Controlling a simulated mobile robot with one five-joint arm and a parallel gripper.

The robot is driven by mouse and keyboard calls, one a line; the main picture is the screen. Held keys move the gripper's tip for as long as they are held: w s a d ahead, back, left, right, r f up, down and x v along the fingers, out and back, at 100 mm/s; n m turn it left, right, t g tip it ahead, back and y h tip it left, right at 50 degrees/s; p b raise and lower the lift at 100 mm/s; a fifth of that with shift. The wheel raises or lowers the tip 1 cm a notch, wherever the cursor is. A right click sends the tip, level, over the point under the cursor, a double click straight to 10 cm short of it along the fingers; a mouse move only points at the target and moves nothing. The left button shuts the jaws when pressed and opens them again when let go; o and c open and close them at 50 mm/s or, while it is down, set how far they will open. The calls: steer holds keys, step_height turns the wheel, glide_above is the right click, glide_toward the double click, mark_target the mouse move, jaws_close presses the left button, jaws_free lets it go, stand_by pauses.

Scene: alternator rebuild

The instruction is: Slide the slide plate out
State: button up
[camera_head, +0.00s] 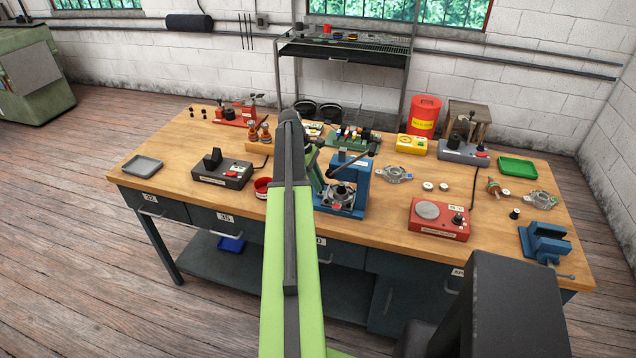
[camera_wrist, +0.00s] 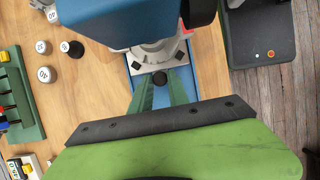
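The blue press (camera_head: 349,182) stands near the front middle of the bench and fills the top of the wrist view (camera_wrist: 120,22). At its base a light grey slide plate (camera_wrist: 158,54) with a round metal part on it sits over a blue bed. A small black knob (camera_wrist: 160,78) is at the plate's near edge. My gripper (camera_wrist: 160,74) has its two green fingers on either side of this knob. A narrow gap shows between them, and contact with the knob is not clear. In the head view my arm hides part of the area left of the press.
A green rack (camera_wrist: 18,108) and white caps (camera_wrist: 44,74) lie left in the wrist view; a dark grey unit (camera_wrist: 259,50) is at right. In the head view a red unit (camera_head: 438,219) and blue vise (camera_head: 545,241) stand right of the press. Bare wood shows between.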

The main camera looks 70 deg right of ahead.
jaws_close()
stand_by(1.0)
